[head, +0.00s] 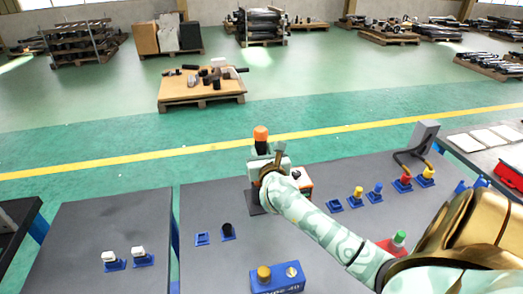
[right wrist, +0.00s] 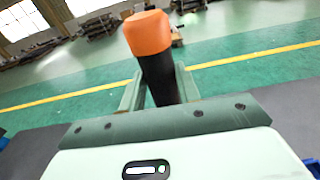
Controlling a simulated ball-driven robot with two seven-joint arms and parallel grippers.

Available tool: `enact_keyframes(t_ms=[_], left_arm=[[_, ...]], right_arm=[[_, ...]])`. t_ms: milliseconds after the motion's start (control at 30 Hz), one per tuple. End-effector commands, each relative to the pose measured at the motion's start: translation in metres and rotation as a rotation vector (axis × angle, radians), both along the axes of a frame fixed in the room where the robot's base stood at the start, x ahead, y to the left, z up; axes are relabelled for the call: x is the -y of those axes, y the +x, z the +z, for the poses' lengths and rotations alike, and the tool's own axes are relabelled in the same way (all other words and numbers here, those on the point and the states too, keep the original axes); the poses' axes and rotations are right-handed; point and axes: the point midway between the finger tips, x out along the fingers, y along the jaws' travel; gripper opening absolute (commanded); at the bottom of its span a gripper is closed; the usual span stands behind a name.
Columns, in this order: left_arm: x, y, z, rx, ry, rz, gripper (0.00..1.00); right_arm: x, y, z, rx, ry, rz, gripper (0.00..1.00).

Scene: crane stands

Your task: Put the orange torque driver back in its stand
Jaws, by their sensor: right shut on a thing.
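The orange torque driver (head: 261,133) has an orange cap on a dark body. It is roughly upright in the jaws of my right gripper (head: 267,160), over the back edge of the middle table. In the right wrist view the driver (right wrist: 149,33) stands between the two fingers of the gripper (right wrist: 160,92), which is shut on its dark body. Its lower end is hidden. A dark grey upright piece (head: 255,196) shows just below the gripper; I cannot tell whether it is the stand or whether the driver touches it. My left gripper is not in view.
An orange and white box (head: 305,182) is partly hidden behind my right arm. Blue holders with yellow (head: 357,193), blue and red pieces stand to the right. A blue block (head: 277,278) is at the front.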

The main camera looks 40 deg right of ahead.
Motion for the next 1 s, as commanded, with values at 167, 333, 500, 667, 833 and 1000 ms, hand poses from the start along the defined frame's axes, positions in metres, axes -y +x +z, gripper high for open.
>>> enact_keyframes(t_ms=[167,333,500,667,833,1000], left_arm=[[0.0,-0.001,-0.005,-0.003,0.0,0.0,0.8],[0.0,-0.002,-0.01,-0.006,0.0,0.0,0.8],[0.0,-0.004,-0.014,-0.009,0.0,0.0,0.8],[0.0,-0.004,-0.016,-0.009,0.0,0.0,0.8],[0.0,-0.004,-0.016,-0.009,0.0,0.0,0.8],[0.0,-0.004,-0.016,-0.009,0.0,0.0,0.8]], right_arm=[[0.0,0.0,-0.005,0.005,-0.004,0.0,0.0],[0.0,0.0,-0.011,0.005,-0.003,0.0,0.0],[0.0,0.001,-0.017,0.005,-0.004,0.0,0.0],[0.0,0.001,-0.02,0.006,-0.004,0.0,0.41],[0.0,0.0,-0.02,0.003,-0.002,0.0,0.58],[0.0,0.0,-0.023,-0.003,0.001,-0.001,0.58]])
